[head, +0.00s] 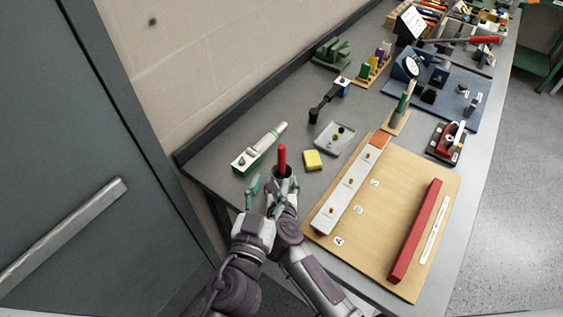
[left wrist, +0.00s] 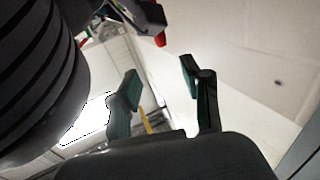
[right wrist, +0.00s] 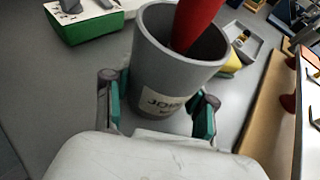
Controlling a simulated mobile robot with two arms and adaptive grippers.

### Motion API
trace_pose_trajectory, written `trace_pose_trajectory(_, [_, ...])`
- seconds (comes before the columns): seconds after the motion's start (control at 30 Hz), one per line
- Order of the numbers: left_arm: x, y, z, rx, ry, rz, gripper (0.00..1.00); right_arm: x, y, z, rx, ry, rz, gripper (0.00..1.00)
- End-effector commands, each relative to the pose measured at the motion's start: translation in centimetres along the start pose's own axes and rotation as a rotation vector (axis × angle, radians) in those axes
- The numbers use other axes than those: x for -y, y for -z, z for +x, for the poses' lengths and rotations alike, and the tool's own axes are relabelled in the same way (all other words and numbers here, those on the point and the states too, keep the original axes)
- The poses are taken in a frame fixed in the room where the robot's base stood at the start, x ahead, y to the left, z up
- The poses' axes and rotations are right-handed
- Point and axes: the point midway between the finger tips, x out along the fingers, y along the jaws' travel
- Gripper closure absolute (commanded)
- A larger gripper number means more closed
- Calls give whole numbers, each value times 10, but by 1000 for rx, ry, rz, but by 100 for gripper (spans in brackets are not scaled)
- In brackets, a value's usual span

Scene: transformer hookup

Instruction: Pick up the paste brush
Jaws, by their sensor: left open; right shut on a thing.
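The paste brush shows as a red handle (head: 282,157) standing up out of a grey cup (head: 293,172). In the right wrist view the handle (right wrist: 194,22) leans inside the cup (right wrist: 165,68), which has a white label; the bristle end is hidden in it. My right gripper (right wrist: 160,112) is shut on the cup, one finger on each side. My left gripper (head: 262,190) is open and empty, just left of the cup and apart from the handle. Its spread fingers (left wrist: 160,82) show in the left wrist view with nothing between them.
A yellow sponge (head: 312,159) and a metal tray (head: 335,138) lie beyond the cup. A green-and-white device (head: 255,152) is at the left. A wooden board (head: 385,215) with a red bar (head: 417,230) fills the right. A wall runs behind the bench.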

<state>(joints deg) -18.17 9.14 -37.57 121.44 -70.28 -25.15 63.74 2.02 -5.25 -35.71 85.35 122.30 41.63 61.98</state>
Motion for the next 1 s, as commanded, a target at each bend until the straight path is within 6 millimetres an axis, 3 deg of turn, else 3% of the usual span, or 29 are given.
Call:
trace_pose_trajectory(0.4, [4,-2,59,10,19,4,52,0,-1,0,1,-1,0,86])
trace_pose_trajectory(1.0, [5,-4,117,13,18,1,52,0,-1,0,1,0,0,86])
